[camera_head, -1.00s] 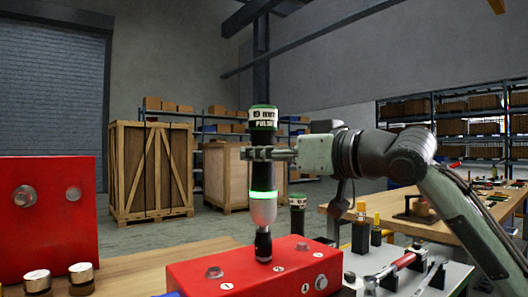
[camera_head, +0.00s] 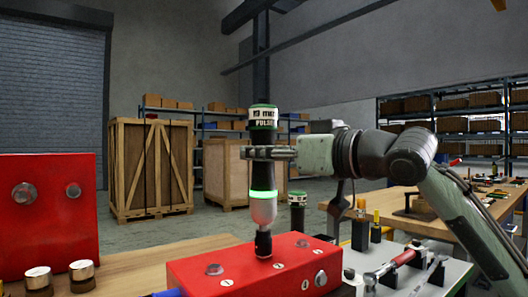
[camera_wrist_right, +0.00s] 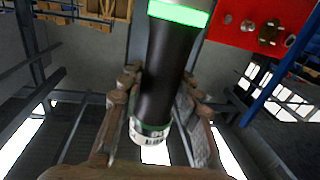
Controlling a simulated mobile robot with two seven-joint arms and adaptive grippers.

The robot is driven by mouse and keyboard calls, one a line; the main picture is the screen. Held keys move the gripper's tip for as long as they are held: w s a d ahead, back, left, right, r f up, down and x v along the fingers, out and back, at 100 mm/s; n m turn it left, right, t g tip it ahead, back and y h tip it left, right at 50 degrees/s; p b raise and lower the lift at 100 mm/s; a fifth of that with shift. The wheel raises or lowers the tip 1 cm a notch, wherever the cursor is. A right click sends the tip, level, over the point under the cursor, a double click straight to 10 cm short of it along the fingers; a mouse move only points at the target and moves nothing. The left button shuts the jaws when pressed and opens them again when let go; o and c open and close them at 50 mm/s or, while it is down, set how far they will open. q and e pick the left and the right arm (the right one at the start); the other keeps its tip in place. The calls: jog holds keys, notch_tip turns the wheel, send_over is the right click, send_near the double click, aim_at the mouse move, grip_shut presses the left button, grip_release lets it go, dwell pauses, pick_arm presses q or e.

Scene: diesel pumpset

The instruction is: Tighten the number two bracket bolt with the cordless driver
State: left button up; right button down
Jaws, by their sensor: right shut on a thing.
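The cordless driver (camera_head: 263,190) stands upright, black and white with a lit green ring. My right gripper (camera_head: 268,153) is shut on its black body, and the wrist view also shows the fingers around the driver (camera_wrist_right: 162,75). The driver's black nose points down onto the top of the red bracket block (camera_head: 210,268), at its far side. The nose hides the bolt beneath it. Other bolt heads show at the near left (camera_head: 214,269) and the right (camera_head: 303,243), with small numbered white discs beside the positions. The disc numbers are hard to read. My left gripper is not seen.
A red upright plate with bolts (camera_head: 45,215) stands at the left, with two silver-topped cylinders (camera_head: 81,271) before it. A red-handled tool (camera_head: 396,260) lies on the tray at the right. A second dark cylinder with a green band (camera_head: 298,212) stands behind the block.

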jog(key=shift+f, duration=0.35)
dwell(1.1)
jog(key=shift+f, duration=0.15)
dwell(0.8)
